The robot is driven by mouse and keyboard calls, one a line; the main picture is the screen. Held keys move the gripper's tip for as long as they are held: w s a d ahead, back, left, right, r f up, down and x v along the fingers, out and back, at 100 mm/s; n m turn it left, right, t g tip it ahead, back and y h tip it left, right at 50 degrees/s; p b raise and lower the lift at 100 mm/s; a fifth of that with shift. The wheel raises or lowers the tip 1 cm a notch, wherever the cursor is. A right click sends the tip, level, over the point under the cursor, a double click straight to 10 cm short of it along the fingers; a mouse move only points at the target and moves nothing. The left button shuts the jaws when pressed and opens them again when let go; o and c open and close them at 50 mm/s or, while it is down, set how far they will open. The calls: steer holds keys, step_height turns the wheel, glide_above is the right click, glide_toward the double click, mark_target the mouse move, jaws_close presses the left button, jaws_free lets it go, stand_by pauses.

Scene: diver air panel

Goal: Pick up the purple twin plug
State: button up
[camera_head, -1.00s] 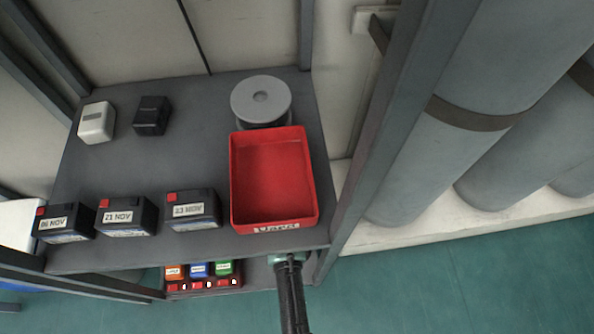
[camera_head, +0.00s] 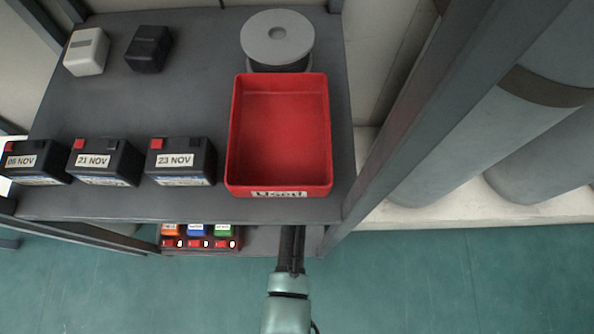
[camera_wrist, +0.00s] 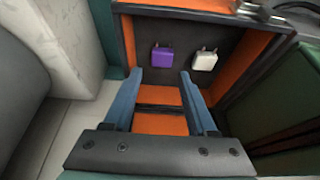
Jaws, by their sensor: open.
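The purple twin plug (camera_wrist: 163,57) shows in the wrist view, with prongs on its upper side, against a dark surface inside an orange-edged compartment (camera_wrist: 190,11). A similar white plug (camera_wrist: 204,61) is to its right. My gripper (camera_wrist: 161,76) is open and empty, its two blue fingers pointing toward the compartment. The purple plug appears just beyond the fingertips, between their lines and apart from them. In the head view my gripper (camera_head: 291,232) is at the front edge of the upper shelf. The purple plug is hidden there.
The upper shelf (camera_head: 200,90) carries a red "Used" tray (camera_head: 278,187), a grey spool (camera_head: 277,38) and dated batteries (camera_head: 180,161). Small coloured boxes (camera_head: 197,238) sit below. A grey post (camera_head: 440,110) stands right. A green block (camera_wrist: 275,110) is right in the wrist view.

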steer(key=b+x, duration=0.4)
steer(key=shift+s+a+f, duration=0.2)
steer(key=shift+s, duration=0.2)
steer(key=shift+w+f+b, duration=0.3)
steer(key=shift+f+b, duration=0.15)
steer(key=shift+b, duration=0.15)
steer(key=shift+c, duration=0.3)
jaws_close()
